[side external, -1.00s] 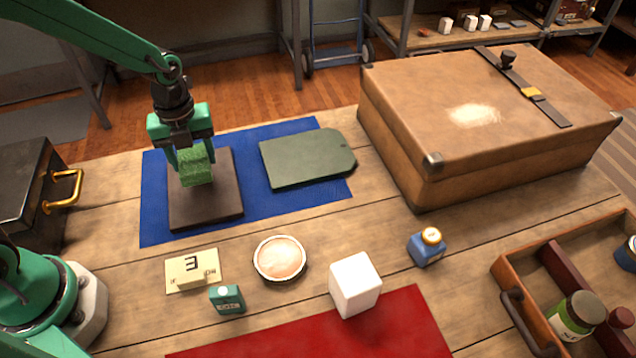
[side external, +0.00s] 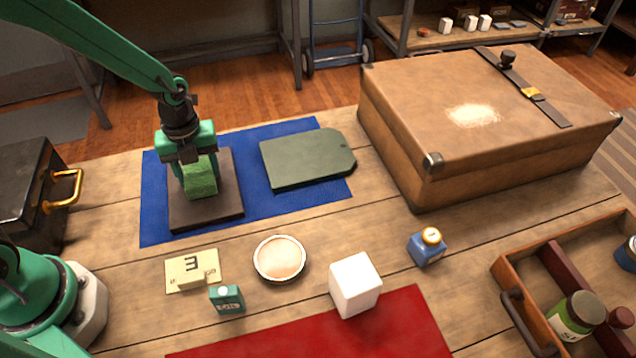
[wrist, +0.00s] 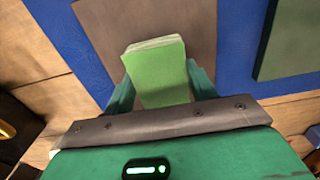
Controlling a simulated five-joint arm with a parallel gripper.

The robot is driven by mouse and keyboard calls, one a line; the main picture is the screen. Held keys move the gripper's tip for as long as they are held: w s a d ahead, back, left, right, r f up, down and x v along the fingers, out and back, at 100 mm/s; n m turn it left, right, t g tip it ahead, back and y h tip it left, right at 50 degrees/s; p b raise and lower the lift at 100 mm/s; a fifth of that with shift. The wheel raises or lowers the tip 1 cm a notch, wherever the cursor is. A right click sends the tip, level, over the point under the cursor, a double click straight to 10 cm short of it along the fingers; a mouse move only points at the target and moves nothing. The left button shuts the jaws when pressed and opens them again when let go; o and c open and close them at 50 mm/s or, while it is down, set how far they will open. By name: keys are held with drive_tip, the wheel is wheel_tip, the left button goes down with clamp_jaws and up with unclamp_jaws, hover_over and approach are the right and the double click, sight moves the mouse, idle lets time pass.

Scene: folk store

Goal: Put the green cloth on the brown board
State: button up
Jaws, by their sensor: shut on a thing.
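The green cloth (side external: 201,177) is a small folded block between the fingers of my gripper (side external: 192,178). It also shows in the wrist view (wrist: 158,75), with a finger on each side. My gripper is shut on it, over the dark brown board (side external: 207,219). The board lies flat on the blue mat at the left and fills the area behind the cloth in the wrist view (wrist: 190,20). The cloth is at or close to the board's surface; I cannot tell if it touches. The gripper hides part of the board.
A dark green board (side external: 305,158) lies on the blue mat (side external: 255,203) to the right. A card (side external: 186,277), a small green box (side external: 227,299), a round dish (side external: 280,259) and a white cube (side external: 355,284) stand in front. A large brown case (side external: 450,150) is at the back right.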

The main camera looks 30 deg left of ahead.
sight(197, 170)
drive_tip(key=shift+f, duration=0.1)
drive_tip(key=o, duration=1)
wheel_tip(197, 170, up, 12)
drive_tip(key=shift+r, duration=0.15)
idle(0.6)
